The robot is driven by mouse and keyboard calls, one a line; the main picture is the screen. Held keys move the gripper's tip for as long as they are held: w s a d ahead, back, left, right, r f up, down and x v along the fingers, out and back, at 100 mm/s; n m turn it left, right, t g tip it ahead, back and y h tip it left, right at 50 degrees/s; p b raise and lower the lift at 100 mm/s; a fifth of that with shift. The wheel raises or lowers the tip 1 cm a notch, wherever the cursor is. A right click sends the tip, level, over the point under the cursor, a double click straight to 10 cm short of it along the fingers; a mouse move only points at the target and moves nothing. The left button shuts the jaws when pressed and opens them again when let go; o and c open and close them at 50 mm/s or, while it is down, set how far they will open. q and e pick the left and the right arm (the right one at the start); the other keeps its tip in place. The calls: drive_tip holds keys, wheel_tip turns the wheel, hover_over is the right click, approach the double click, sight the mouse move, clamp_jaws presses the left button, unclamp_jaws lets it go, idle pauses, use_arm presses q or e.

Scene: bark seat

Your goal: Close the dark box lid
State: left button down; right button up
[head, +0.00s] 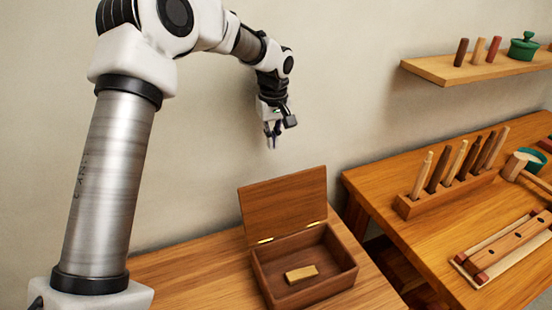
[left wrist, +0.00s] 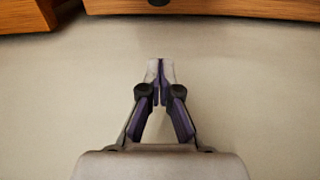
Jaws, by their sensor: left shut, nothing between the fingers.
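The dark wooden box (head: 333,274) stands on the near wooden table in the head view. Its lid (head: 284,203) stands raised at the back left on brass hinges, so the box is open. A small light wooden block (head: 301,273) lies inside. My left gripper (head: 271,142) hangs in the air above and behind the raised lid, apart from it, fingers pointing down. In the left wrist view the left gripper (left wrist: 160,66) is shut and empty, with the plain wall or floor beyond it. My right gripper is not in view.
The near table (head: 200,274) is bare left of the box. A second table (head: 390,180) to the right holds a peg rack (head: 445,196), a mallet (head: 515,166) and a slatted wooden piece (head: 505,247). A wall shelf (head: 470,70) carries pegs and a green pot (head: 523,47).

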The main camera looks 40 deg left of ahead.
use_arm(q)
wheel_tip(320, 180, down, 9)
drive_tip(key=a+p, duration=0.1)
drive_tip(key=p, duration=0.1)
drive_tip(key=shift+s+d+r+n+p, duration=0.2)
drive_tip(key=shift+s+d+p, duration=0.15)
drive_tip(key=shift+d, duration=0.4)
drive_tip(key=shift+s+d+r+n+p, duration=0.15)
drive_tip(key=shift+s+d+p, duration=0.15)
drive_tip(key=shift+d, duration=0.45)
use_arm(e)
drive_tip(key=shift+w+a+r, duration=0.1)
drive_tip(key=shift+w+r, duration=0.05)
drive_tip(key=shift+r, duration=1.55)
